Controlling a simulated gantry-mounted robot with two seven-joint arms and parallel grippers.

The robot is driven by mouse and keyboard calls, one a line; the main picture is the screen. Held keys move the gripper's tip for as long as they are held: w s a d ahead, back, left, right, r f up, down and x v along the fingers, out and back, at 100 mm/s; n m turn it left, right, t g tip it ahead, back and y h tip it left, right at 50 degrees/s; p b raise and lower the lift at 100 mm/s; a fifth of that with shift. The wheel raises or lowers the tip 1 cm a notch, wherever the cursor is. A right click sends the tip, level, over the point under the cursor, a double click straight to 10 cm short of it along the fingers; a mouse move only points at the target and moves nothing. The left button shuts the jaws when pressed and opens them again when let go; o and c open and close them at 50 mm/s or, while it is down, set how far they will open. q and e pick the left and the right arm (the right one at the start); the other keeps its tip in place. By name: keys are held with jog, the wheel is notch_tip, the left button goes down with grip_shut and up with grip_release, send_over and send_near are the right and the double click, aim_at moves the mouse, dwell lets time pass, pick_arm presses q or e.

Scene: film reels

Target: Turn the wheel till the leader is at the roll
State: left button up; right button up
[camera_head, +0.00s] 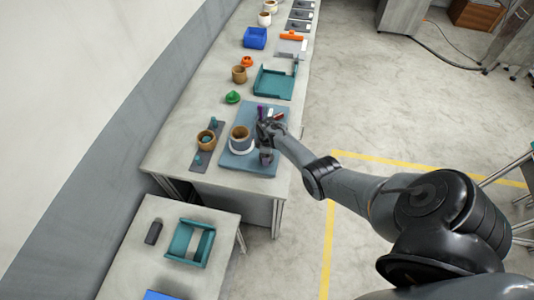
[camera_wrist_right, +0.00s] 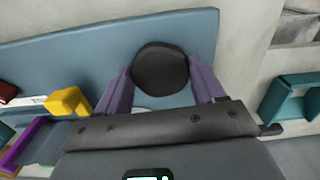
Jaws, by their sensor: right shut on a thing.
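A blue-grey board (camera_head: 263,166) lies near the front end of the long bench; it also fills the middle of the wrist view (camera_wrist_right: 60,55). On it stands a brown and white roll-like cylinder (camera_head: 242,133) on a white round base. My right gripper (camera_head: 267,131) is over the board, right of this cylinder. In the wrist view its two purple fingers (camera_wrist_right: 160,85) are shut on a dark round knob (camera_wrist_right: 160,68), one on each side. The wheel under the knob is mostly hidden by the gripper. I cannot make out the leader. My left gripper is not in view.
A grey strip with a brown pot (camera_head: 206,137) lies left of the board. Behind are a green piece (camera_head: 233,97), a teal tray (camera_head: 258,92) and a blue bin (camera_head: 255,38). A lower table holds another teal tray (camera_head: 170,252) and a dark bottle (camera_head: 153,232).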

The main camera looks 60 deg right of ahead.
jog(key=m, duration=0.3)
jog(key=shift+m+p, duration=0.35)
jog(key=shift+m, duration=0.05)
jog(key=m, duration=0.4)
jog(key=shift+a+m, duration=0.15)
jog(key=shift+m, duration=0.15)
jog(key=m, duration=0.4)
jog(key=shift+p, duration=0.3)
jog(key=m, duration=0.4)
jog(key=shift+w, duration=0.1)
jog(key=m+b, duration=0.1)
jog(key=m, duration=0.3)
jog(key=shift+f+m, duration=0.1)
jog(key=shift+m, duration=0.2)
jog(key=m+b, duration=0.1)
jog(key=m, duration=0.2)
jog(key=shift+m, duration=0.3)
jog(key=m+b, duration=0.1)
jog(key=m, duration=0.3)
jog(key=shift+w+b, duration=0.1)
jog(key=shift+b, duration=0.2)
jog(key=shift+m+b, duration=0.45)
jog(key=shift+m, duration=1.05)
